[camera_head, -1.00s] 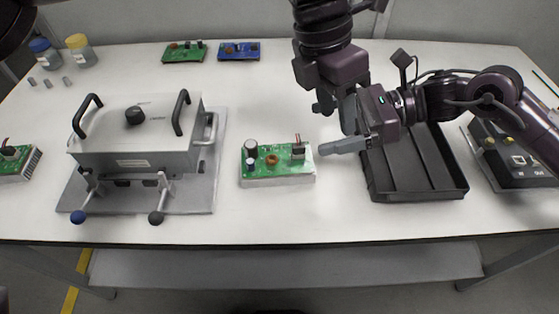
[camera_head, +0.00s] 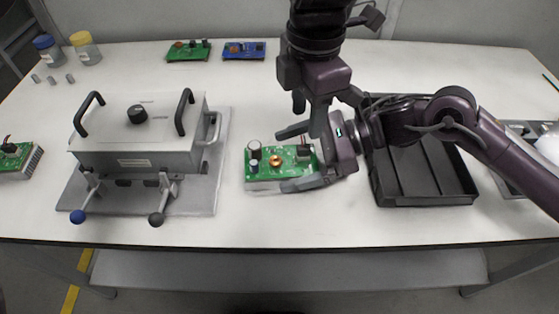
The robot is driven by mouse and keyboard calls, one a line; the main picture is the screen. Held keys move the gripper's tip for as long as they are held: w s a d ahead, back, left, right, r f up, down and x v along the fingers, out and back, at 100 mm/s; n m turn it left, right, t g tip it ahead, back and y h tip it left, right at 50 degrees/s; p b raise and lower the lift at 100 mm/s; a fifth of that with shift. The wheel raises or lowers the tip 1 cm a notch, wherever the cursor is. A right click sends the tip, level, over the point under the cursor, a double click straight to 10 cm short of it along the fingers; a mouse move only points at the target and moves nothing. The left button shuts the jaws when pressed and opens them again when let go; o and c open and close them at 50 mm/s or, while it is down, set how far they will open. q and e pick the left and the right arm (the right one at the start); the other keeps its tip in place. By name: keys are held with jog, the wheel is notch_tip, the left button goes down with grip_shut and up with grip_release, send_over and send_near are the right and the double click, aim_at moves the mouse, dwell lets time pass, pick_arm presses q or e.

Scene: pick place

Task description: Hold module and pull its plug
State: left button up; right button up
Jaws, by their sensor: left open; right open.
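The module, a green circuit board on a pale block (camera_head: 262,174), lies on the table in the middle of the head view. Capacitors and a copper coil stand on it. Its plug, a dark connector (camera_head: 304,152) with thin wires, is at the board's right end, partly hidden by my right gripper. My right gripper (camera_head: 284,160) is open, with one finger along the module's far side and one along its near side; contact cannot be told. My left gripper (camera_head: 326,106) is open and empty, pointing down above and behind the plug end.
A grey fixture (camera_head: 128,160) with black handles stands left of the module. A black tray (camera_head: 425,199) lies to the right, partly behind my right arm. Green (camera_head: 188,55) and blue (camera_head: 243,53) boards lie at the back. Another module (camera_head: 17,160) is at the left edge.

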aim_at(304, 147)
pick_arm(q)
jog(key=shift+c, duration=0.4)
pick_arm(e)
jog(key=c, duration=1.5)
jog(key=shift+o, duration=0.2)
pick_arm(q)
notch_tip(304, 147, up, 4)
jog(key=m, duration=0.3)
notch_tip(304, 147, down, 11)
jog(key=shift+f, duration=0.15)
grip_shut()
grip_release()
